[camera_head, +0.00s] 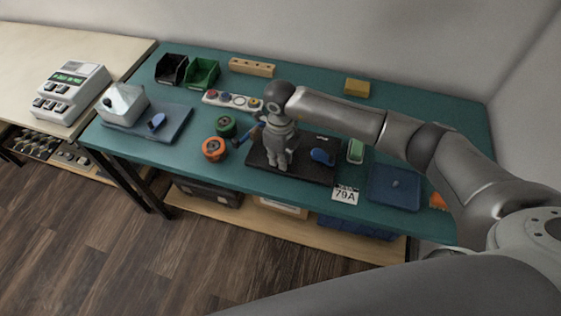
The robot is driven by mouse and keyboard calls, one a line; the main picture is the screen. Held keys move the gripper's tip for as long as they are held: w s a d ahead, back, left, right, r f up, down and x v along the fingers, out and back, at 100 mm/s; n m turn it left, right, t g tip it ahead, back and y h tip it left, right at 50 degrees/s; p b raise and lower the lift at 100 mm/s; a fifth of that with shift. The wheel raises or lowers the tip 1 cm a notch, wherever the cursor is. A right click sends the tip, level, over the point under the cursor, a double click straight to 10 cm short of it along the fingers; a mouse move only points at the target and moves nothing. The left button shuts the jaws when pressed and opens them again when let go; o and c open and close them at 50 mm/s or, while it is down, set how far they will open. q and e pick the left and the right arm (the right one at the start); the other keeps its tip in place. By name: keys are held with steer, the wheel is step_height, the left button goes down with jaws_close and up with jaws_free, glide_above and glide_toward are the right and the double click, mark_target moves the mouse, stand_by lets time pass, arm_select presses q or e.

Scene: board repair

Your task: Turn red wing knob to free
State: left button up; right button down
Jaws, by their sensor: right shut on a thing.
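A black base plate (300,173) lies on the green bench top. My right gripper (278,168) points down over the left part of this plate and is shut. Its fingers cover what they grip, at the spot where the red wing knob seems to be, and no red shows clearly there. A blue wing knob (322,156) stands on the plate to the right of the gripper, apart from it. My left gripper is not in view.
An orange spool (213,149) and a green spool (226,126) stand left of the gripper, near a blue-handled tool (246,138). A button strip (232,101) lies behind.

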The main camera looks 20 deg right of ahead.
steer(key=shift+n+b, duration=1.2)
steer(key=shift+n, duration=0.2)
steer(key=shift+r, duration=0.1)
steer(key=c, duration=1.5)
jaws_free()
